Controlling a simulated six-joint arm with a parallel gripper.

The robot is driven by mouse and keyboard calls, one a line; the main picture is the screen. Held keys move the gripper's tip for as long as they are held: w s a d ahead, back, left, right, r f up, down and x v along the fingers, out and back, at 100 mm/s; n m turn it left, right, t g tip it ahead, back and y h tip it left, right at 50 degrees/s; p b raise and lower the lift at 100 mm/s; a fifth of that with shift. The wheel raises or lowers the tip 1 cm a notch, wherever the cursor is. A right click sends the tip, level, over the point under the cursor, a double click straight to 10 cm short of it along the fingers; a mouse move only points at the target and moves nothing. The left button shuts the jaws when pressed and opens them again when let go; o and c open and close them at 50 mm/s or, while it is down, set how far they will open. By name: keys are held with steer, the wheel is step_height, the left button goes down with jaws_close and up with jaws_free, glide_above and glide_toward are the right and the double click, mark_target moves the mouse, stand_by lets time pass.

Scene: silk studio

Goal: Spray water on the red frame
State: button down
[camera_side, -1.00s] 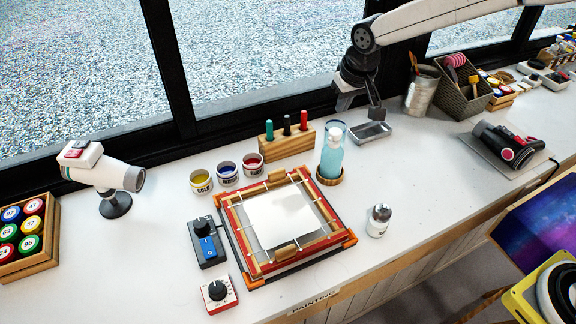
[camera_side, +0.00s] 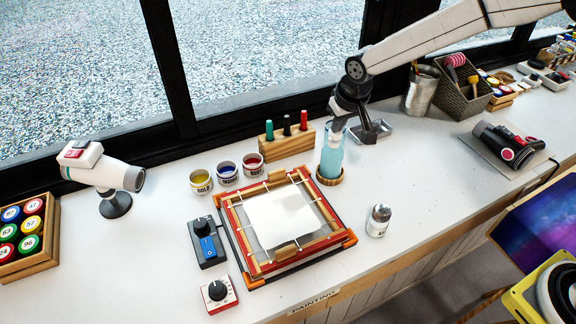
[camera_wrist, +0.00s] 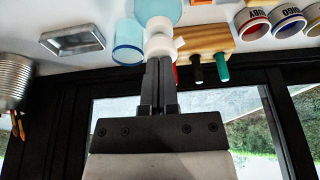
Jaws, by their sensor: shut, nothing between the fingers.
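The red frame (camera_side: 236,233) lies flat on the bench, with wooden bars and a white sheet (camera_side: 280,215) stretched inside. A light blue spray bottle (camera_side: 331,162) stands upright on a round wooden base (camera_side: 330,180), just behind the frame's far right corner. My gripper (camera_wrist: 159,66) is shut and empty. In the wrist view its fingertips are close to the bottle's white spray head (camera_wrist: 160,44); I cannot tell whether they touch.
Paint pots (camera_side: 227,174) and a wooden marker block (camera_side: 285,146) stand left of the bottle. A blue-rimmed cup (camera_wrist: 127,48) and a metal tray (camera_wrist: 73,40) are near the gripper.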

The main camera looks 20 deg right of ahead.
steer(key=shift+s+f, duration=0.25)
steer(key=shift+f, duration=0.9)
steer(key=shift+r, duration=0.1)
steer(key=shift+w+r, duration=0.1)
steer(key=shift+r, duration=0.4)
steer(key=w+v, duration=0.1)
steer(key=v, duration=1.2)
steer(key=shift+w+r, duration=0.2)
steer(key=shift+r, duration=0.35)
steer(key=shift+v, duration=0.8)
